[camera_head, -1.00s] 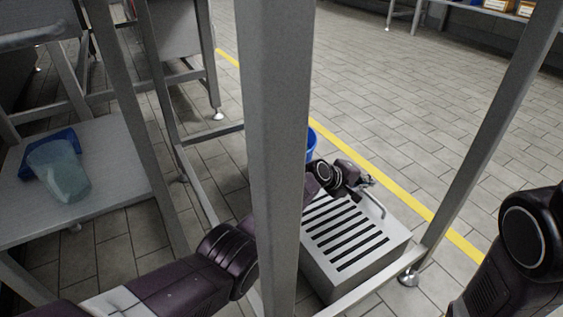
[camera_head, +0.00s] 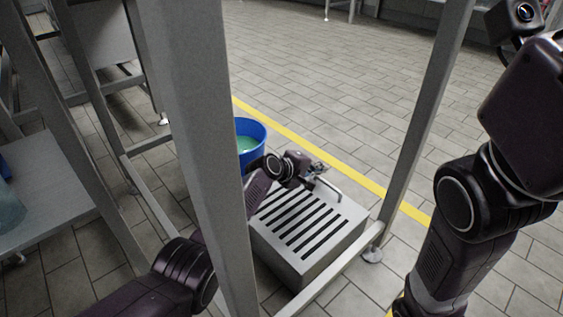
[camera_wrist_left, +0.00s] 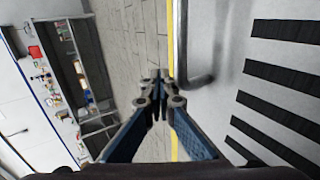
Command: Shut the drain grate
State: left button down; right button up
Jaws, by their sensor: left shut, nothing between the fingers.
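The drain grate (camera_head: 300,215) is a light grey slotted metal panel on top of a low box on the floor, beyond the grey frame post. It looks level, but I cannot tell whether it sits flush. Its bar handle (camera_head: 330,190) is at the far right corner. My left gripper (camera_head: 320,168) is by the handle at the far edge, closed and empty. In the left wrist view its fingertips (camera_wrist_left: 158,78) meet just left of the handle (camera_wrist_left: 200,78), with the dark-slotted grate (camera_wrist_left: 235,75) to the right. My right arm shows at the right; its gripper is out of view.
A grey post (camera_head: 200,150) stands before my left arm. Another post (camera_head: 425,120) and a low rail (camera_head: 335,280) border the box. A blue bucket (camera_head: 258,128) stands behind it, near a yellow floor line (camera_head: 360,180). Tiled floor beyond is open.

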pick_arm(q)
jog(key=shift+v, duration=5.85)
jog(key=shift+s+a, duration=0.1)
